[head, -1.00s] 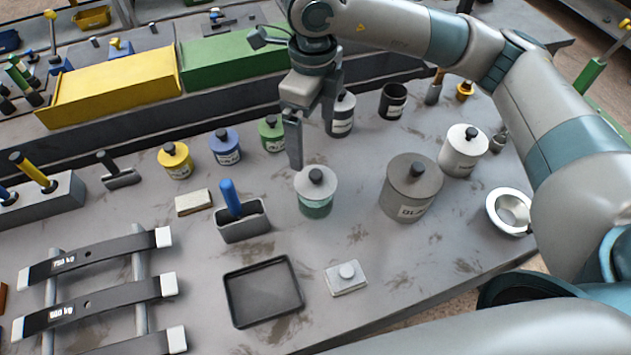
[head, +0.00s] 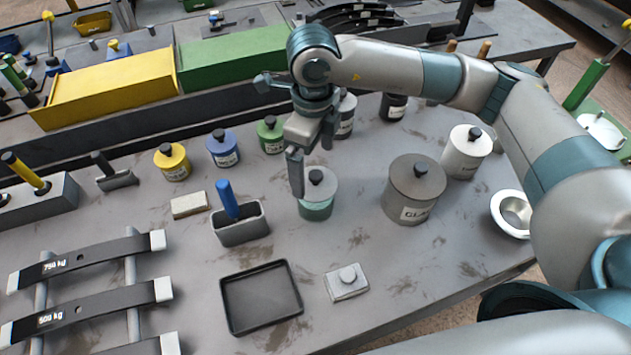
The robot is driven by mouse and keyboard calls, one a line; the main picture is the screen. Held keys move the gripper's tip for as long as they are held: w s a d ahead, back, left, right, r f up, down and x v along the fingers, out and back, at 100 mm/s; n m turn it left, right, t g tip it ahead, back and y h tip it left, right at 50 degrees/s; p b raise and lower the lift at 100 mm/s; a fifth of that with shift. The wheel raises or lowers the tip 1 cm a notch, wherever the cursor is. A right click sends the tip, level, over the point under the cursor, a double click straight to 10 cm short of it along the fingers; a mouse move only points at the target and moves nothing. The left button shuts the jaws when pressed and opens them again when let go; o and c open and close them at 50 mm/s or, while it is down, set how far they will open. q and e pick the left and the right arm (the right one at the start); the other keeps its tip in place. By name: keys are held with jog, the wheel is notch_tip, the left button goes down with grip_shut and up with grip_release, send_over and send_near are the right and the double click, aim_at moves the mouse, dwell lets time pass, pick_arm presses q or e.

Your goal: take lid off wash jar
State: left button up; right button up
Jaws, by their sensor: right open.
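A jar with a teal-green lower body and a grey lid with a black knob (head: 317,200) stands near the middle of the bench; I take it for the wash jar, though I cannot read a label on it. The lid sits on the jar. My right gripper (head: 312,160) is open and points down at the jar from behind. One finger hangs at the left of the knob; the other is farther back and to the right. Nothing is between the fingers that I can see, and contact with the lid cannot be told. My left gripper is not in view.
A large grey jar (head: 414,190) and a white jar (head: 466,152) stand to the right. Yellow (head: 172,163), blue (head: 223,149) and green (head: 270,137) jars stand behind left. A black tray (head: 261,297) lies in front.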

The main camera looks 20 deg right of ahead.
aim_at(316, 174)
jog(key=shift+d+f+b, duration=0.15)
jog(key=shift+f+b, duration=0.1)
jog(key=shift+f, duration=1.05)
jog(key=shift+d+f+b, duration=0.1)
jog(key=shift+f+b, duration=0.1)
jog(key=shift+f, duration=1.1)
jog(key=c, duration=1.1)
